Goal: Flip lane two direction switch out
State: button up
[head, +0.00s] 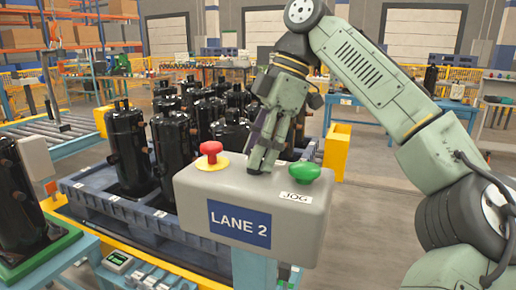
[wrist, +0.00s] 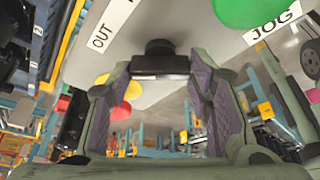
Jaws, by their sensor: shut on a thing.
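The grey control box (head: 250,190) carries a blue LANE 2 sign (head: 239,222). On its top are a red button (head: 211,150) on a yellow ring and a green button (head: 303,173) with a JOG label. My gripper (head: 262,166) points down onto the box top between these buttons. In the wrist view, the black direction switch (wrist: 158,60) stands between my finger pads, and my gripper is shut on it. An OUT label (wrist: 101,38) lies to the left of the switch there. In the head view my fingers hide the switch.
Black compressors (head: 128,150) stand in a blue-grey pallet tray (head: 100,205) behind and left of the box. Another compressor (head: 28,190) stands on a green base at the left edge. A yellow post (head: 337,150) is behind the box.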

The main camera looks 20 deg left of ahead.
jog(key=shift+n, duration=0.6)
jog(key=o, duration=1.1)
jog(key=shift+o, duration=0.2)
